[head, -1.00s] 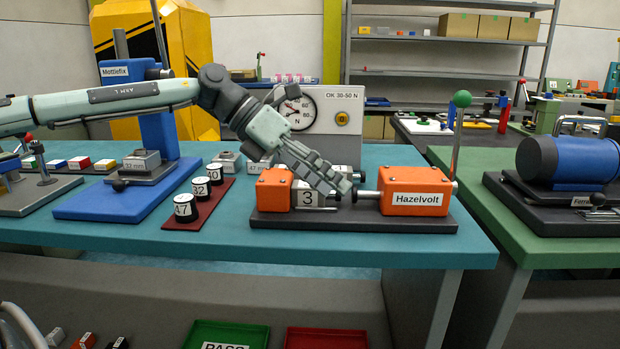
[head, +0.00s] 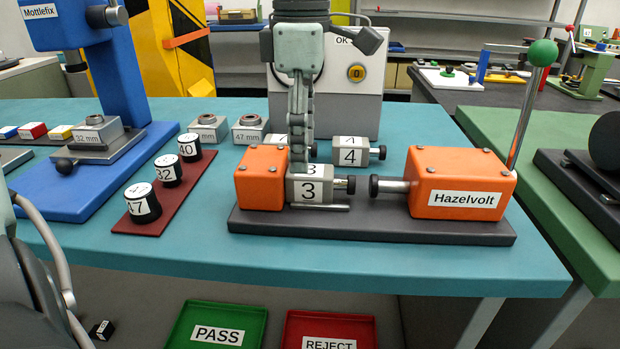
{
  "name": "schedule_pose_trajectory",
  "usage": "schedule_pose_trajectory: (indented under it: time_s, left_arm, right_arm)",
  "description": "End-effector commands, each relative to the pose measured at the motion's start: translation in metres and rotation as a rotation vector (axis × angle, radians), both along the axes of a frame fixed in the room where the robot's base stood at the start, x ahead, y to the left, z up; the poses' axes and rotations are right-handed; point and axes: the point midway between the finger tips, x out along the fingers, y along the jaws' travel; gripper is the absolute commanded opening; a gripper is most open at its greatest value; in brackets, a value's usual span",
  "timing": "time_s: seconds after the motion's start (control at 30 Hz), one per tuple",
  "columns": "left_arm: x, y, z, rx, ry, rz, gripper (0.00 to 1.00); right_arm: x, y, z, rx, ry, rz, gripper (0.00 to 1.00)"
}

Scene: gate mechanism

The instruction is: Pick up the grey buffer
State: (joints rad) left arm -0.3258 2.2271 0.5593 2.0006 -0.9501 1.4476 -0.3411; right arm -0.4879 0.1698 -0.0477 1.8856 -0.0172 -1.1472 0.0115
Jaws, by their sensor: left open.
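A grey buffer (head: 318,188) marked 3 sits in the Hazelvolt fixture, between its left orange block (head: 262,180) and the plunger (head: 388,187), with a gap before the plunger tip. Another grey buffer (head: 352,151) marked 4 stands on the teal table behind it. A further labelled grey piece (head: 274,142) is partly hidden behind my fingers. My left gripper (head: 300,165) points down, seen edge-on, with its fingertips at the left end of buffer 3. It is open; whether the fingers touch the buffer I cannot tell. My right gripper is not in view.
The Hazelvolt housing (head: 462,181) and its green-knobbed lever (head: 526,105) stand to the right. A red rack (head: 172,200) with black-and-white cylinders and the blue Mottlefix press (head: 117,75) are at left. Green PASS (head: 237,312) and red REJECT (head: 350,323) trays lie below the table.

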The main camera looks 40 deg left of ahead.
Motion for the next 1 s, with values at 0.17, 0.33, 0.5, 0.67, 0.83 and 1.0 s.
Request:
schedule_pose_trajectory:
  time_s: [0.17, 0.33, 0.5, 0.67, 0.83, 1.0]
  left_arm:
    - [0.002, -0.007, -0.024, -0.002, 0.006, -0.001, 0.62]
    - [0.004, -0.009, -0.047, -0.003, 0.002, 0.001, 0.62]
    - [0.004, -0.009, -0.053, -0.002, -0.001, 0.001, 0.62]
    - [0.004, -0.009, -0.053, -0.003, -0.002, 0.002, 0.6]
    - [0.004, -0.009, -0.053, -0.003, -0.002, 0.002, 0.39]
    - [0.004, -0.009, -0.053, -0.003, -0.002, 0.002, 0.17]
  right_arm:
    - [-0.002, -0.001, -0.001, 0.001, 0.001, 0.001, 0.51]
    - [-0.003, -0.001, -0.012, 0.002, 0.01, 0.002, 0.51]
    - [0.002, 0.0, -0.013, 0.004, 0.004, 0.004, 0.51]
    - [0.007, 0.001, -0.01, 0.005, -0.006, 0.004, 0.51]
    - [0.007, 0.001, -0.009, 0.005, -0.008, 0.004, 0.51]
    - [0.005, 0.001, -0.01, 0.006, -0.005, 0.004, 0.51]
